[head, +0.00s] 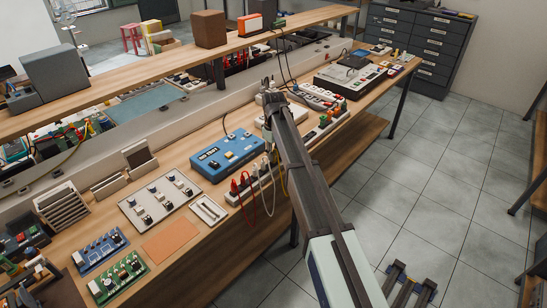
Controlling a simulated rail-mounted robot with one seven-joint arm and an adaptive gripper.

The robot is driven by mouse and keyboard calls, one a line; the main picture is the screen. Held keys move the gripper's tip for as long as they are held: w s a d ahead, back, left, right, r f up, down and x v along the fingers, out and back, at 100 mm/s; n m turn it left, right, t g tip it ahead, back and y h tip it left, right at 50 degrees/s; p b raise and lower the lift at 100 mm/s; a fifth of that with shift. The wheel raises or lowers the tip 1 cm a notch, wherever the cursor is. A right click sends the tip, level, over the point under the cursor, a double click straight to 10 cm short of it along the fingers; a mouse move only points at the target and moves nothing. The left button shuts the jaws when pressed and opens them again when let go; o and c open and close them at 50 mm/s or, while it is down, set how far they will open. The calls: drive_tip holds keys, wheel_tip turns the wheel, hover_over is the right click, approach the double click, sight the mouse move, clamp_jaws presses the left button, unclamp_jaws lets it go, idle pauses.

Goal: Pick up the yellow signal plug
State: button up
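A thin yellow lead (282,180) shows on the bench beside the dark arm link, at the right end of a row of red and white plugs. I take it to belong to the yellow signal plug; the plug's head is small and partly hidden by the arm, so its seating is unclear. The red plugs (240,184) and their leads stand on a pale strip (232,198) near the bench's front edge. My gripper (411,284) is at the bottom right, over the floor and well away from the plugs. Its two dark fingers are apart with nothing between them.
A blue box (227,155) sits behind the strip. A pale switch panel (158,200), an orange mat (170,240) and circuit boards (118,277) lie to the left. A raised shelf (165,55) runs along the back. The tiled floor (445,180) at right is clear.

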wheel_tip(320, 180, down, 2)
clamp_jaws()
drive_tip(key=shift+r, duration=0.1)
